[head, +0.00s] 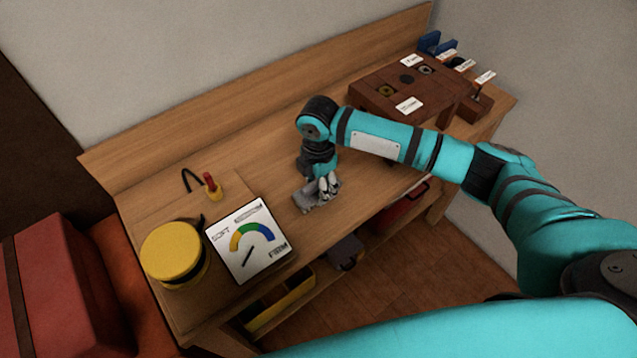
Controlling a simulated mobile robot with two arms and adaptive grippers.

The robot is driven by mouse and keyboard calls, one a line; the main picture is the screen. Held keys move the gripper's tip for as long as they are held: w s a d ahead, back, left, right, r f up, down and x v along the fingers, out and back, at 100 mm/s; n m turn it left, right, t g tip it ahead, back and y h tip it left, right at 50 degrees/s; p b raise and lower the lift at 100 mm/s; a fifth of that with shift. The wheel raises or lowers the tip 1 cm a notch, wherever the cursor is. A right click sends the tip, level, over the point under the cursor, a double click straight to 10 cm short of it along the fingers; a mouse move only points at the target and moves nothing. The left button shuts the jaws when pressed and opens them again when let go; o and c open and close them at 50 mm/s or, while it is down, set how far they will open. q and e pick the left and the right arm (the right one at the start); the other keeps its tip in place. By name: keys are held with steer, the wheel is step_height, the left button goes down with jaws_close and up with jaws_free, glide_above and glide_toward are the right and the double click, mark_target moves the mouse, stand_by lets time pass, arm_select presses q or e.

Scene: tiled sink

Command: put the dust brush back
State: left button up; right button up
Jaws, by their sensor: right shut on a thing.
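My right gripper (327,190) points down, low over the middle of the wooden bench. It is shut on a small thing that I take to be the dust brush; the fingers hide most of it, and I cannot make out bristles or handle. A grey piece (304,197) shows just left of the fingers, and I cannot tell whether it belongs to the brush or the gripper. I cannot tell whether the held thing touches the bench top. My left gripper is not in view.
A brown block (408,90) with white labels stands at the bench's back right. A yellow round container (171,251), a dial panel (248,243) and a red-and-yellow item (211,187) stand at left. Bare bench top (265,155) lies behind the gripper.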

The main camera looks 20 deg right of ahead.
steer(key=o, duration=1.1)
steer(key=shift+f, duration=0.1)
step_height(320, 180, up, 11)
steer(key=shift+r+b, duration=0.1)
steer(key=shift+b, duration=1.05)
steer(key=shift+r, duration=0.6)
steer(key=shift+f, duration=0.1)
